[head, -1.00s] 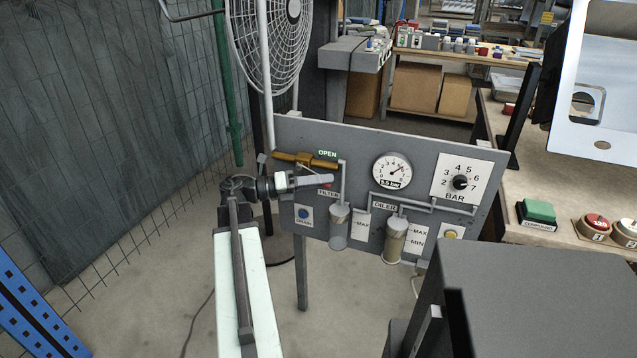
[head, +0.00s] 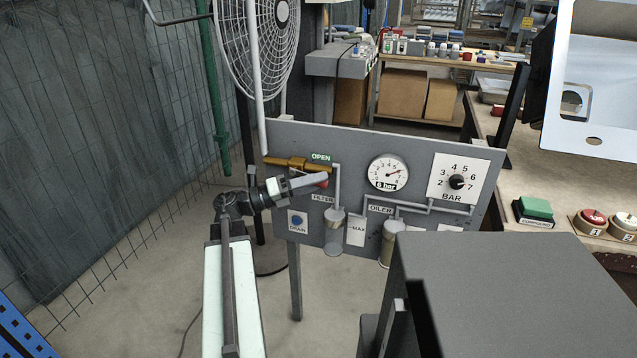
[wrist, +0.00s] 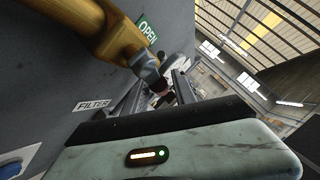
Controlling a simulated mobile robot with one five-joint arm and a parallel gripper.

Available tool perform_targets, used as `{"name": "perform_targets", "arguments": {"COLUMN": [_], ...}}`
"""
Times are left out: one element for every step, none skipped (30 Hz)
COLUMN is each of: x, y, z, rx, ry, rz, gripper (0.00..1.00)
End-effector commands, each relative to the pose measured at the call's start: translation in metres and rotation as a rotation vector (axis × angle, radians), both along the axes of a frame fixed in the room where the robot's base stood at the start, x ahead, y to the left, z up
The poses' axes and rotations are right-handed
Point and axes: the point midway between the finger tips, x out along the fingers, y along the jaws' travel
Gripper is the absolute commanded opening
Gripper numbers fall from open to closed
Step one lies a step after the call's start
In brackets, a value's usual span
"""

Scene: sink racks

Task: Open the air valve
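The air valve (head: 300,163) is a brass fitting on the upper left of a grey panel, beside a green OPEN label (head: 320,157). It also shows large in the wrist view (wrist: 105,35). A red part (head: 323,183), apparently its handle, shows just below the valve, partly hidden by my gripper. My gripper (head: 322,179) is in front of the panel, just below the valve. In the wrist view its fingers (wrist: 163,92) look apart, with a dark red handle end (wrist: 160,101) near or between them. I cannot tell whether they touch it.
The panel (head: 350,150) carries a gauge (head: 388,173) labelled 6 bar, a BAR knob (head: 457,182), a filter bowl (head: 335,217) and an oiler bowl (head: 390,243). A bench with a green button (head: 537,208) stands right. A fan (head: 262,40) and mesh fence are left.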

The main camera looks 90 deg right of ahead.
Motion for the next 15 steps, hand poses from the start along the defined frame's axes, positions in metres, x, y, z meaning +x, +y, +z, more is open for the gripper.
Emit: {"name": "perform_targets", "arguments": {"x": [-0.001,-0.001,-0.002,-0.002,-0.003,-0.003,-0.003,-0.003,-0.003,-0.002,0.000,0.004,0.009,0.014,0.022], "y": [0.000,0.000,0.000,0.000,0.000,-0.001,-0.001,-0.001,-0.001,0.000,0.000,0.001,0.002,0.004,0.006], "z": [0.000,0.000,0.000,0.000,0.000,0.000,0.000,0.000,0.000,-0.001,-0.001,-0.002,-0.004,-0.005,-0.007], "rx": [0.000,0.000,-0.001,-0.001,-0.001,-0.001,-0.001,-0.001,-0.001,-0.001,-0.001,0.000,0.000,0.000,0.000], "ry": [0.000,0.000,0.000,0.000,0.000,-0.001,-0.001,-0.001,-0.001,-0.001,0.000,-0.001,-0.001,-0.001,-0.001], "rz": [-0.001,-0.002,-0.003,-0.004,-0.004,-0.004,-0.004,-0.004,-0.004,-0.004,-0.004,-0.003,-0.003,-0.003,-0.001], "gripper": [0.43,0.43,0.43,0.43,0.43,0.43,0.43,0.43,0.43,0.43,0.43,0.43,0.43,0.43,0.43]}}
